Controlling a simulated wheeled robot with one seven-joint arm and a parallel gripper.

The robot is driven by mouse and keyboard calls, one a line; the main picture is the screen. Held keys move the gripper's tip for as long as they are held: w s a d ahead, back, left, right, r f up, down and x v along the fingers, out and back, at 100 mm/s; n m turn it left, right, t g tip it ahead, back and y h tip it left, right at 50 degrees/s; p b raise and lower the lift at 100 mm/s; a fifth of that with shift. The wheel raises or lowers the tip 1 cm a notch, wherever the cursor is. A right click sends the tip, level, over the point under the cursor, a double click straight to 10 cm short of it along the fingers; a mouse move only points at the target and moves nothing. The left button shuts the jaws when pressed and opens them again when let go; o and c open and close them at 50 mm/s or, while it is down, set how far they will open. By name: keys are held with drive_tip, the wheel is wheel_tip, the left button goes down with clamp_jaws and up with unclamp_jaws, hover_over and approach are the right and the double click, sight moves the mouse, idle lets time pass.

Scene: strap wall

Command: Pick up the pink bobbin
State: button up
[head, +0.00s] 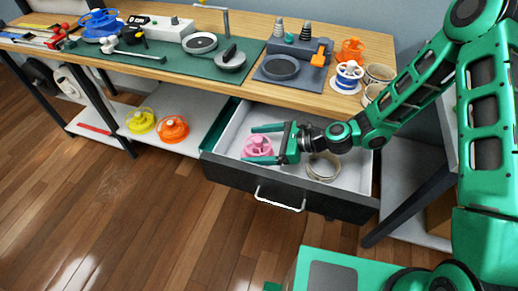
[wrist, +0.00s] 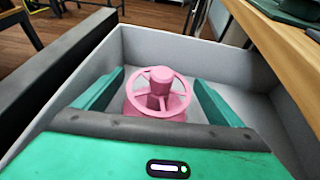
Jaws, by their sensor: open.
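The pink bobbin (head: 258,147) sits inside the open drawer (head: 290,187), toward its left side. It has a spoked round flange and a raised hub. My gripper (head: 264,144) is open inside the drawer, its two green fingers on either side of the bobbin. In the wrist view the bobbin (wrist: 158,95) stands upright between the fingertips (wrist: 160,92), with a visible gap on both sides. Its lower part is hidden behind my gripper's body.
A tape roll (head: 323,166) lies in the drawer under my wrist. Drawer walls (wrist: 220,62) surround the gripper. The wooden bench top (head: 330,101) overhangs behind. Yellow (head: 141,121) and orange (head: 173,129) bobbins rest on the lower shelf at left.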

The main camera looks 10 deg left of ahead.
drive_tip(key=c, duration=1.2)
drive_tip(key=shift+r, duration=0.15)
